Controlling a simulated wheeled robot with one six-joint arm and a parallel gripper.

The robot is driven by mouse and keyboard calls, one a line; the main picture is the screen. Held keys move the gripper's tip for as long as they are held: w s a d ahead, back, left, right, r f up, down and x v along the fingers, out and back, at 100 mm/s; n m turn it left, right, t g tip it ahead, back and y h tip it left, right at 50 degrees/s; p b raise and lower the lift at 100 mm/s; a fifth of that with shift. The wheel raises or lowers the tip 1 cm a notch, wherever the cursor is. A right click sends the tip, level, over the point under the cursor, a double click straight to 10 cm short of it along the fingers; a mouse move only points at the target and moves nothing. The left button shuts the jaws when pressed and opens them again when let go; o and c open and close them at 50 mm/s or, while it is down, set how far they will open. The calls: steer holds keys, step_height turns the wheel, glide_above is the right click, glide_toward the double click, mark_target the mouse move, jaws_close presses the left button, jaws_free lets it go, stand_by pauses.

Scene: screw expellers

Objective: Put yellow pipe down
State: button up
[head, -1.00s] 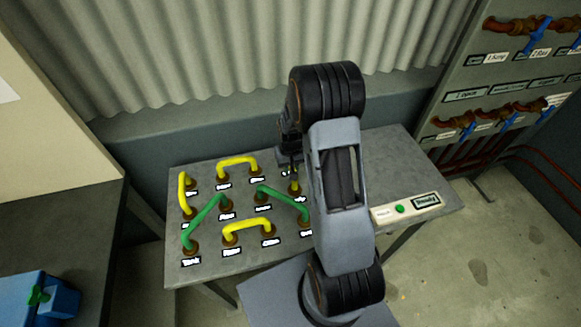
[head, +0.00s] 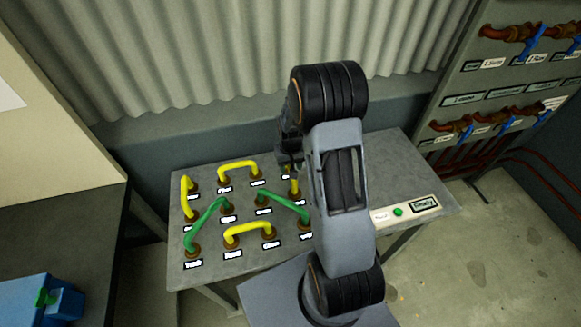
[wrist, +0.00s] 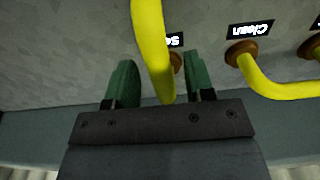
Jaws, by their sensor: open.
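A yellow pipe (wrist: 150,45) runs between the two green fingers of my gripper (wrist: 160,78) in the wrist view. The fingers are open, with a gap on each side of the pipe. The pipe bends close to a brown socket (wrist: 177,62), mostly hidden behind it; its other end is out of that view. In the head view, part of this yellow pipe (head: 294,186) shows on the grey table (head: 385,165), just below my gripper (head: 289,160). My arm hides the rest, and the fingertips are hard to make out there.
Other yellow pipes (head: 238,164) and green pipes (head: 207,217) arch between labelled sockets on the table's left half. Another yellow pipe (wrist: 285,92) lies close to the right in the wrist view. A green-button panel (head: 398,212) sits at right. A corrugated wall (head: 200,70) stands behind.

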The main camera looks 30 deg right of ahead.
step_height(320, 180, up, 9)
steer(key=p, duration=0.5)
steer(key=shift+f, duration=0.1)
steer(key=s+a+r+t, duration=0.1)
steer(key=s+a+r, duration=0.2)
steer(key=s+r, duration=0.2)
steer(key=s+a+r+n+t, duration=0.1)
steer(key=s+a+r+t, duration=0.1)
steer(key=s+r, duration=0.4)
steer(key=s+a+r+n+t, duration=0.1)
steer(key=s+a+r, duration=0.3)
steer(key=r, duration=0.6)
steer(key=shift+s+a+r+t, duration=0.25)
steer(key=shift+s+r+t, duration=0.2)
steer(key=shift+s, duration=0.35)
step_height(320, 180, down, 2)
steer(key=shift+w+f+b, duration=0.1)
steer(key=shift+f+b, duration=0.1)
steer(key=shift+b, duration=0.65)
